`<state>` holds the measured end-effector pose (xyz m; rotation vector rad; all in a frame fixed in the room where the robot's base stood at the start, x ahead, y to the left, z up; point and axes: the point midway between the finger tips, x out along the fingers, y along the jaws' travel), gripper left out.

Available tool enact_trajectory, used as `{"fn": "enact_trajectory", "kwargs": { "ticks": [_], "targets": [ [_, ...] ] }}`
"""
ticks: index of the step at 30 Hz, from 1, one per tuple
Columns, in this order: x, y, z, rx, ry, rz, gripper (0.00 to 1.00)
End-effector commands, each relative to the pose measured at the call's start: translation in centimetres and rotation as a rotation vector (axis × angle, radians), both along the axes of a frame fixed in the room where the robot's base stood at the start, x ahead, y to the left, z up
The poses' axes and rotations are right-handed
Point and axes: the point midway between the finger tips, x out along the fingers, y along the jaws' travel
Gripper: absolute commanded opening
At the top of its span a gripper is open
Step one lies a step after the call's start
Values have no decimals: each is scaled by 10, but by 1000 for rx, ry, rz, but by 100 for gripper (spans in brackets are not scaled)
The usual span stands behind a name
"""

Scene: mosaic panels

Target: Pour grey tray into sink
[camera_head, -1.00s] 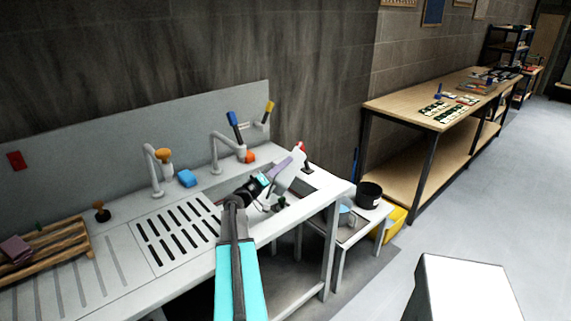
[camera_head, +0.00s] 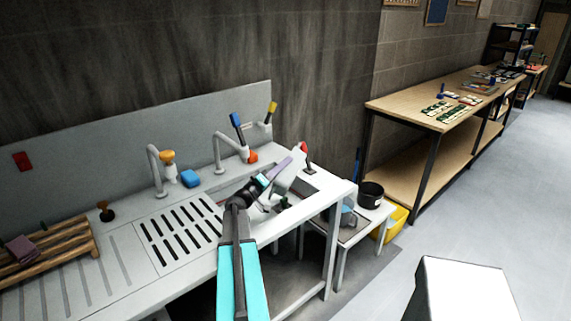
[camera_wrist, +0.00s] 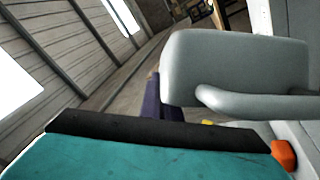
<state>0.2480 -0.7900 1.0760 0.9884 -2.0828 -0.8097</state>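The light grey tray (camera_head: 287,179) is steeply tilted above the sink basin (camera_head: 311,187) in the head view. My gripper (camera_head: 277,170), with a purple finger, is at the tray's upper left side and appears shut on it. In the wrist view, the tray (camera_wrist: 235,68) fills the upper right, its rounded rim close beside the purple finger (camera_wrist: 160,103). Small dark green items show low in the basin below the tray. The tray's inside is hidden, so I cannot tell what it holds. My arm hides part of the basin's front edge.
A slotted drainer (camera_head: 180,230) and wooden rack (camera_head: 45,250) are to the left. A black pot (camera_head: 371,194) stands on a low table at the right.

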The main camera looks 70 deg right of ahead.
Motion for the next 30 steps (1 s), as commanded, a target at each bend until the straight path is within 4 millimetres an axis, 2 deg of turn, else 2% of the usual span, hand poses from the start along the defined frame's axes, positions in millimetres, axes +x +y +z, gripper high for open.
{"fn": "enact_trajectory", "kwargs": {
  "ticks": [30],
  "targets": [
    [10,0,3,2,62,1,0]
  ]
}}
